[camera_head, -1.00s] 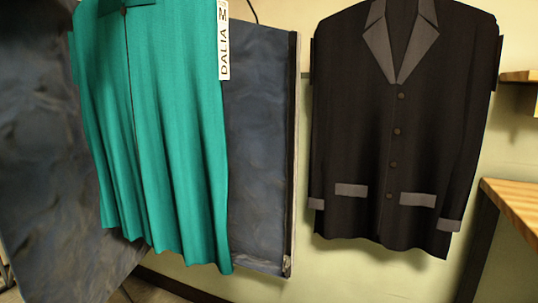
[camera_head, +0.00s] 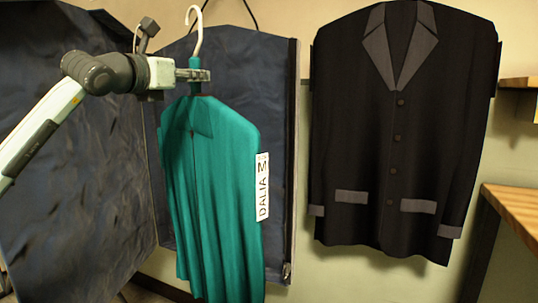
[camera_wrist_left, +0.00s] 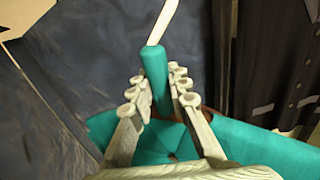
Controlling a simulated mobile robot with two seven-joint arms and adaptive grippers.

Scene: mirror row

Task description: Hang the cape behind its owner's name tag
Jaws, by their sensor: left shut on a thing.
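The teal cape (camera_head: 212,190) hangs from a hanger with a white hook (camera_head: 195,30) and a teal-covered neck. A white tag reading "DALIA M" (camera_head: 262,187) is on its right edge. My left gripper (camera_head: 197,76) is shut on the hanger neck, just above the cape's collar. In the left wrist view, the fingers of my left gripper (camera_wrist_left: 160,88) are on both sides of the teal neck (camera_wrist_left: 154,75), with the cape (camera_wrist_left: 270,155) below. The hook's top looks free in the head view. No rail or separate name tag shows. My right gripper is not in view.
A dark blue, wrinkled open bag or cover (camera_head: 75,150) stands behind the cape, with a stiff edge (camera_head: 292,160). A black jacket with grey lapels (camera_head: 400,150) hangs to the right. A wooden counter (camera_head: 512,210) and a small shelf (camera_head: 518,82) are at the far right.

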